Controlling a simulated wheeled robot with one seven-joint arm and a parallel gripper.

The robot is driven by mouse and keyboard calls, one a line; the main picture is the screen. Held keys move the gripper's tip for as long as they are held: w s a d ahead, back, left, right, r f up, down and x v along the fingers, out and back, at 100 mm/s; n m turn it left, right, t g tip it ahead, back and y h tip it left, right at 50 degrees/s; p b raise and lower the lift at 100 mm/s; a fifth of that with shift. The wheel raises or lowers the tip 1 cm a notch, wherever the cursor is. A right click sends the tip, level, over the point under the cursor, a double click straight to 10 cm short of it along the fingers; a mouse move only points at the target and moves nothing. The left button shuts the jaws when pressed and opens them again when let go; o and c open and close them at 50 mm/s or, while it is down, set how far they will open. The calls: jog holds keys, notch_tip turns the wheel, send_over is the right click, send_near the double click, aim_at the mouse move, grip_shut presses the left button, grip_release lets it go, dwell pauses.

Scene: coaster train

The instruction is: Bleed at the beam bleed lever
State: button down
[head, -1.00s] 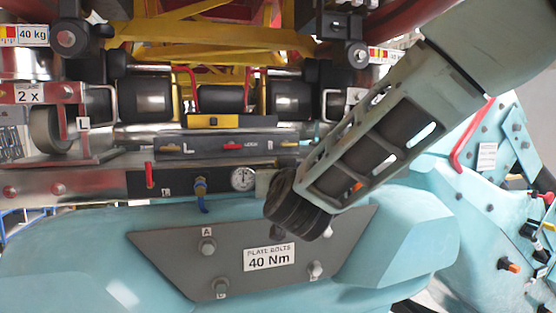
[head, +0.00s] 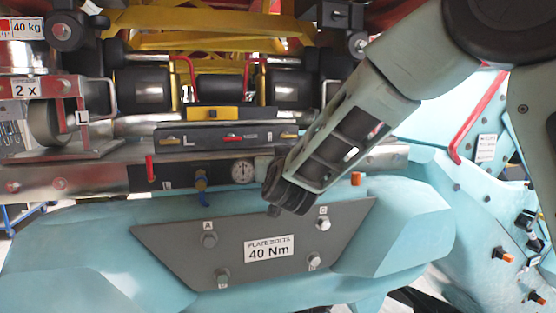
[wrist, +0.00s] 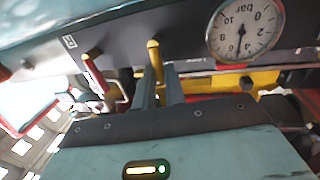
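In the wrist view, which is upside down, a yellow lever (wrist: 154,52) stands out from a dark panel beside a round pressure gauge (wrist: 244,30). The two narrow fingers of my gripper (wrist: 160,82) are close together at this lever, with its stem between them. Whether they press on it cannot be told. A red lever (wrist: 95,74) is on the same panel, apart from the fingers. I cannot read which lever is marked as bleed.
A dark box with small levers (head: 230,137) lies above. A bolted grey plate (head: 180,240) is below. An orange knob (head: 356,178) stands right of my arm.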

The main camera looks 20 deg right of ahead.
jog(key=shift+d+f+m+b, duration=0.1)
jog(key=shift+m+b, duration=0.2)
jog(key=shift+b, duration=0.05)
jog(key=m+b, duration=0.2)
jog(key=d+m+b, duration=0.1)
jog(key=m+b, duration=0.1)
jog(key=shift+d+f+g, duration=0.15)
jog(key=shift+d+g, duration=0.05)
jog(key=shift+g, duration=0.1)
jog(key=m+b, duration=0.2)
jog(key=d+m+y+b, duration=0.1)
jog(key=shift+f+g, duration=0.25)
jog(key=shift+g, duration=0.05)
jog(key=m+b, duration=0.3)
jog(key=shift+d+f+y+b, duration=0.3)
jog(key=shift+d+f+y, duration=0.05)
jog(key=shift+f+y, duration=0.05)
jog(key=shift+d+f+m+g+y+b, duration=0.15)
jog(key=shift+f+m+y+b, duration=0.1)
jog(key=shift+m+b, duration=0.7)
jog(key=shift+d+f+m+g+y+b, duration=0.15)
jog(key=shift+f+m+y+b, duration=0.1)
jog(key=shift+m+b, duration=0.7)
jog(key=shift+r, duration=0.1)
jog(key=c, duration=1.5)
grip_release()
jog(key=shift+o, duration=0.2)
